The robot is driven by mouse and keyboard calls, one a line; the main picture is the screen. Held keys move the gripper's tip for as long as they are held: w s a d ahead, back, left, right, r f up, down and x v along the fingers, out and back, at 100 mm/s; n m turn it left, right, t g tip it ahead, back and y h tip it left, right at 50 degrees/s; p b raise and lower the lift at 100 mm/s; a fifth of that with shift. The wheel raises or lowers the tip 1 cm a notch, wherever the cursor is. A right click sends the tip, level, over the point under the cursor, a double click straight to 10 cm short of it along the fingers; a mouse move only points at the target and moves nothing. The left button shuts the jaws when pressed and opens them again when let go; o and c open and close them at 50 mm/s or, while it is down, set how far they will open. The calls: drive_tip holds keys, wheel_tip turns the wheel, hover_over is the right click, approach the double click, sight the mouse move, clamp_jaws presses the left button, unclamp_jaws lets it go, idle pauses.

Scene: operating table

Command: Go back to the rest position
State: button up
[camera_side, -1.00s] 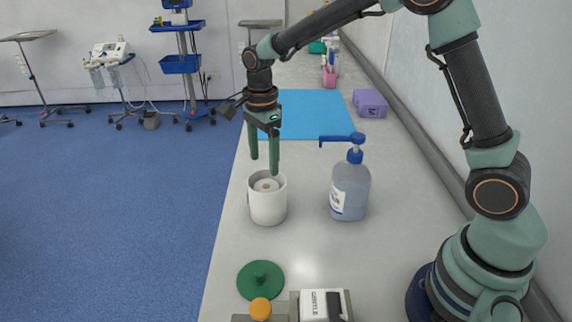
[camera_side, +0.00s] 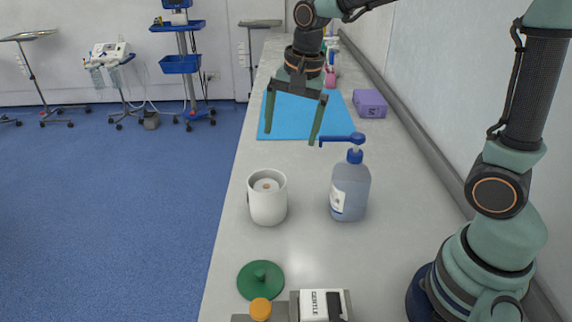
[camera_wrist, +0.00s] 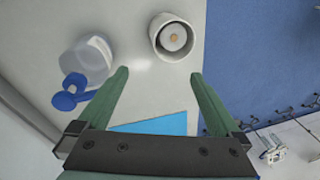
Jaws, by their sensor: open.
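My gripper (camera_side: 292,138) is open and empty, with its two green fingers well apart. In the side view it hangs over the area of the blue mat (camera_side: 349,129), above and behind the white cup. It also shows in the wrist view (camera_wrist: 160,76), with nothing between the fingers. The white cup (camera_side: 268,206) stands upright on the table with a pale round object inside; it also shows in the wrist view (camera_wrist: 158,46), beyond the fingertips.
A soap bottle with a blue pump (camera_side: 350,190) stands right of the cup. A green lid (camera_side: 260,285) lies near the front, by a box labelled GENTLE (camera_side: 313,306). A purple box (camera_side: 369,103) sits beside the mat. A wall (camera_side: 440,80) runs along the right.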

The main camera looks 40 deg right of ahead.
drive_tip(key=s+d+r+n+t, duration=0.3)
drive_tip(key=s+n, duration=0.8)
drive_tip(key=shift+n, duration=0.4)
